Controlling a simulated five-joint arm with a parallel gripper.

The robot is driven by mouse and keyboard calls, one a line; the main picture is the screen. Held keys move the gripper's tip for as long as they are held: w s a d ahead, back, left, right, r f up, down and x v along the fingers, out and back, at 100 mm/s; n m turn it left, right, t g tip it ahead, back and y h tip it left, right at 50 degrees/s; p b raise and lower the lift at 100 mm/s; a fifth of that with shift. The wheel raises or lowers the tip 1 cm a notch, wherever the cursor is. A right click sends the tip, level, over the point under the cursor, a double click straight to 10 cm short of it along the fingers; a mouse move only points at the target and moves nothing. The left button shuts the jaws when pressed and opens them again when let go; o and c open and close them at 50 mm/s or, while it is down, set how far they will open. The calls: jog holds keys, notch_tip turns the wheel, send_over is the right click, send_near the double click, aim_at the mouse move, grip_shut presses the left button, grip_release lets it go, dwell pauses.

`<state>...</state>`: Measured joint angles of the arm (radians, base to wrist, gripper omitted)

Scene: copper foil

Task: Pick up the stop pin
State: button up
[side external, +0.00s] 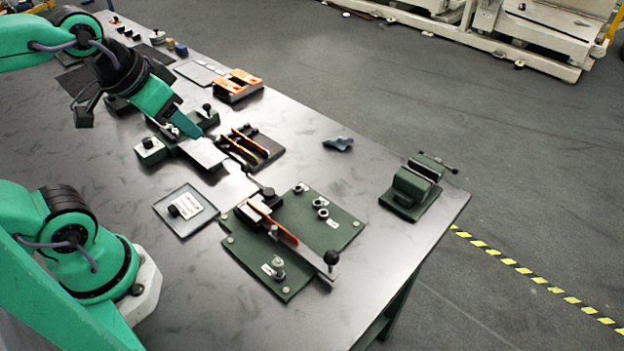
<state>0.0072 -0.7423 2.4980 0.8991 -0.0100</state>
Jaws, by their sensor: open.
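I cannot tell for sure which part is the stop pin. A small black knobbed piece (174,211) lies beside a white label in the shallow grey tray (166,224) left of the middle, and may be it. Other black knobs stand on the green fixtures, such as the knob (331,257) at the end of a metal bar. My gripper (194,134) points down and right over the green fixture with a metal plate (203,153), above and apart from the tray. Its finger gap is too small to see, and nothing shows in it.
A green baseplate (333,232) with posts and an orange strip lies right of the tray. The table's front middle is bare.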

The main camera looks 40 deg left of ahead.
jog(key=w+d+f+n+g+h, duration=0.1)
jog(key=w+d+f+g, duration=0.2)
jog(key=d+f, duration=0.5)
jog(key=n+g+y, duration=0.1)
jog(key=n+g, duration=0.1)
jog(key=g, duration=0.1)
send_over(277, 262)
jog(key=f, duration=0.6)
jog(key=shift+d, duration=0.2)
jog(key=shift+f, duration=0.15)
jog(key=shift+f, duration=1.15)
jog(key=shift+a+f, duration=0.1)
jog(key=shift+a+f, duration=0.1)
jog(key=shift+f, duration=2.4)
grip_shut()
